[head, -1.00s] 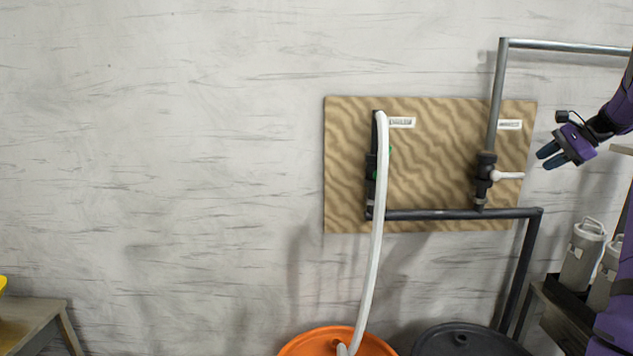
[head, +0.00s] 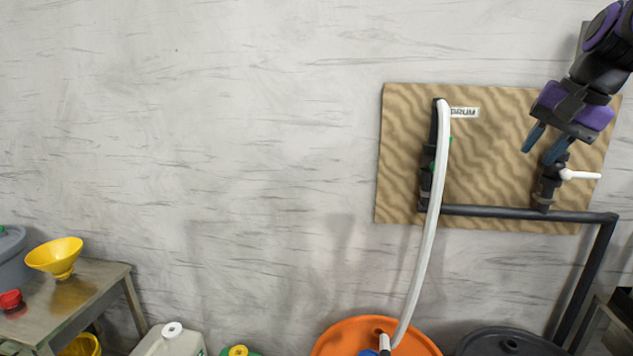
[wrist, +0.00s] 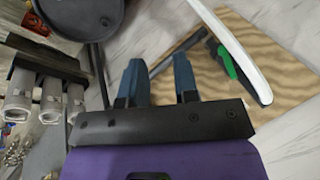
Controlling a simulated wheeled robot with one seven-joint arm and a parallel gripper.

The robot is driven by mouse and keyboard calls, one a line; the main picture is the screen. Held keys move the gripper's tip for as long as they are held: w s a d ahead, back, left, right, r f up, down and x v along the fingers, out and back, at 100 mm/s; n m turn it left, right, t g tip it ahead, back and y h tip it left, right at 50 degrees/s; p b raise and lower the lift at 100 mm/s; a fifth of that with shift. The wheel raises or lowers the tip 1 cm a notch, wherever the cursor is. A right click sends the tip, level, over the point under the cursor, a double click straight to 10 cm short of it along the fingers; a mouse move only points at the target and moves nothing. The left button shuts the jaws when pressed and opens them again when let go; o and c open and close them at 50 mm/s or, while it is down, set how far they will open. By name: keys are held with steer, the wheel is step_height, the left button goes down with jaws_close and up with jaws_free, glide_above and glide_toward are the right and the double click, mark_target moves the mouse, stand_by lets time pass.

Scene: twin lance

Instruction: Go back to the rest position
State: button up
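My gripper (head: 541,146) is at the right of the head view, on the end of my purple and black arm, in front of the right part of the wooden board (head: 500,182). Its two blue fingers point down and stand apart, with nothing between them. In the wrist view, my gripper (wrist: 159,82) also shows open and empty, with the board (wrist: 290,62) behind it. A valve with a white lever (head: 580,175) is just below and right of the fingers in the head view; I cannot tell how near it is in depth.
A white hose (head: 428,225) runs from the board's left valve to an orange drum (head: 345,338). A black drum (head: 508,345) stands to its right. A yellow funnel (head: 56,257) and red cap (head: 11,299) sit on a bench (head: 95,285) at left. The wall's middle is clear.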

steer(key=s+a+f+n, duration=0.2)
steer(key=s+a, duration=0.1)
steer(key=s, duration=0.2)
steer(key=s+a+f+n+h, duration=0.1)
steer(key=s+a+f+n, duration=0.2)
steer(key=s, duration=0.3)
steer(key=s+a+f+n+t+h, duration=0.1)
steer(key=s+a+f+n, duration=0.1)
steer(key=s, duration=0.4)
steer(key=shift+a+f+n, duration=0.2)
steer(key=shift+a+n, duration=0.3)
steer(key=shift+a, duration=0.35)
